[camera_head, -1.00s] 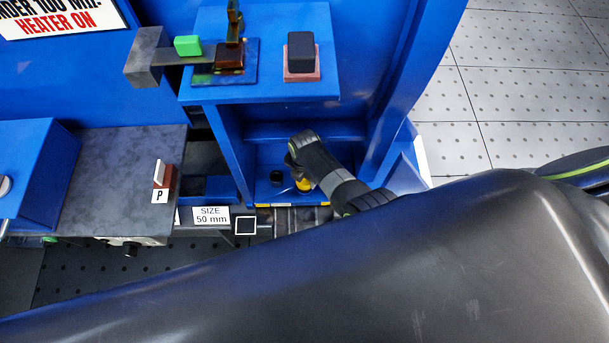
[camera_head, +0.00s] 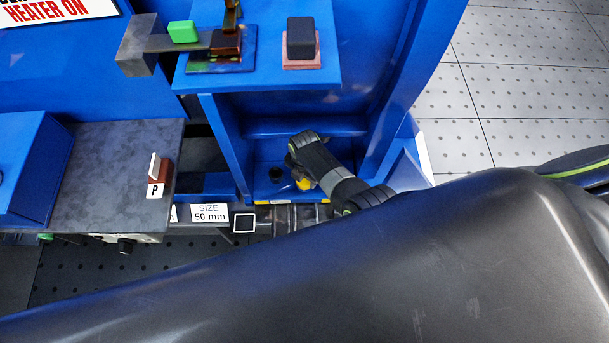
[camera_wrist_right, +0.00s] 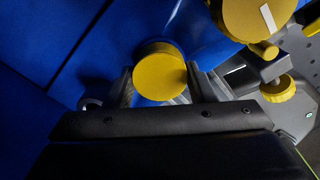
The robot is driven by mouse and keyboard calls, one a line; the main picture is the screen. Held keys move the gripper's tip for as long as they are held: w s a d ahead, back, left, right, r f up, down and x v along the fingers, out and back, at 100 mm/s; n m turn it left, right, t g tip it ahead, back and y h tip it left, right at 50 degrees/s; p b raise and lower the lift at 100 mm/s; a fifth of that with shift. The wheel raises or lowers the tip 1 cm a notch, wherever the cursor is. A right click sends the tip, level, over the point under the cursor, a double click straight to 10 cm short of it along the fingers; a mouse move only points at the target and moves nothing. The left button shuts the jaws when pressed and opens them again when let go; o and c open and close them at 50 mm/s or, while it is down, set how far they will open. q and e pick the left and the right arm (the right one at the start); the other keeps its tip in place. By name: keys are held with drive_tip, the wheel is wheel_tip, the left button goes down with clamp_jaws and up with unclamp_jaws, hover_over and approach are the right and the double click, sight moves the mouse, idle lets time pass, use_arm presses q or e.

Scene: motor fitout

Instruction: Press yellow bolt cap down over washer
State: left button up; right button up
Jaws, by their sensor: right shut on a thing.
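The yellow bolt cap (camera_wrist_right: 160,74) sits between the fingers of my right gripper (camera_wrist_right: 160,92), which is shut on it in the right wrist view. In the head view a small part of the yellow cap (camera_head: 304,184) shows below my right gripper (camera_head: 300,170), low inside the blue frame. The washer is not visible; the cap and gripper may hide it. I cannot tell whether the cap touches anything beneath it. My left gripper is not in view.
A dark round piece (camera_head: 275,173) stands left of the gripper. A blue shelf (camera_head: 262,88) with a black block (camera_head: 301,38) is above. Blue walls stand close on both sides. A larger yellow knob (camera_wrist_right: 254,16) is near the gripper in the wrist view.

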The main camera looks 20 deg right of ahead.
drive_tip(key=shift+f, duration=0.25)
drive_tip(key=o, duration=1)
wheel_tip(320, 180, up, 7)
drive_tip(key=p, duration=0.3)
drive_tip(key=shift+f, duration=0.2)
drive_tip(key=shift+r+p, duration=0.3)
drive_tip(key=shift+r, duration=0.2)
